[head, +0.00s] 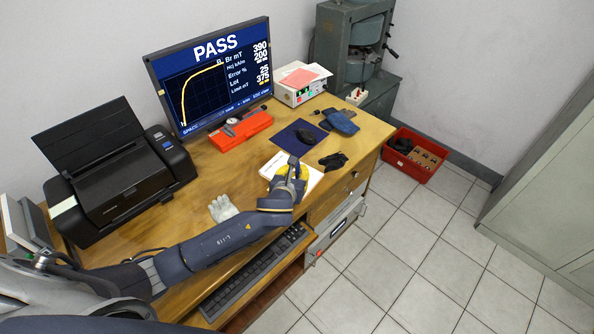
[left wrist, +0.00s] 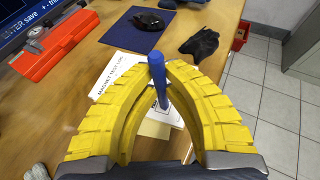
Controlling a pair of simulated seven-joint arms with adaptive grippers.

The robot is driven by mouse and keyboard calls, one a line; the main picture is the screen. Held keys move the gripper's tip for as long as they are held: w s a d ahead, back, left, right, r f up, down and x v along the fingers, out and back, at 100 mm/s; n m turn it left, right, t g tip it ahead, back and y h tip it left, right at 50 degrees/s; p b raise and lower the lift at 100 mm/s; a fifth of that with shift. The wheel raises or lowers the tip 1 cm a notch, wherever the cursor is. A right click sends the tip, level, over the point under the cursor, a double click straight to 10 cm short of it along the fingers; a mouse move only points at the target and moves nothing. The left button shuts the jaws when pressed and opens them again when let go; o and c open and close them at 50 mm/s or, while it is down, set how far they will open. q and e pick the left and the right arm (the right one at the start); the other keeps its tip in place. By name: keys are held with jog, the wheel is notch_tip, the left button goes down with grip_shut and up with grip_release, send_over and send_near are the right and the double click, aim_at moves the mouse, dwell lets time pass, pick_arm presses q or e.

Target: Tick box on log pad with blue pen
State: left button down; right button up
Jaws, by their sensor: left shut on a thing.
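The white log pad (head: 313,177) lies near the desk's front edge, partly covered by my left gripper (head: 283,182). In the left wrist view the pad (left wrist: 122,75) shows the printed heading "MAGNET TEST LOG". My left gripper, with yellow ribbed fingers, also shows in the left wrist view (left wrist: 158,72). It is shut on the blue pen (left wrist: 157,68), which stands roughly upright between the fingertips over the pad. The pen's lower end is partly hidden, and I cannot tell whether it touches the paper. The tick box is not clearly visible. My right gripper is not in view.
A black mouse (head: 304,136) on a dark blue mat (head: 284,138) and a dark crumpled glove (head: 333,161) lie beyond the pad. A grey glove (head: 222,208) lies left of it. A keyboard (head: 252,274) sits below the desk edge. A printer (head: 118,178) stands left.

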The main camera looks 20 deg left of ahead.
pick_arm(q)
jog(key=shift+w+a, duration=0.2)
jog(key=shift+w, duration=0.35)
dwell(1.3)
dwell(0.3)
jog(key=shift+r, duration=2.9)
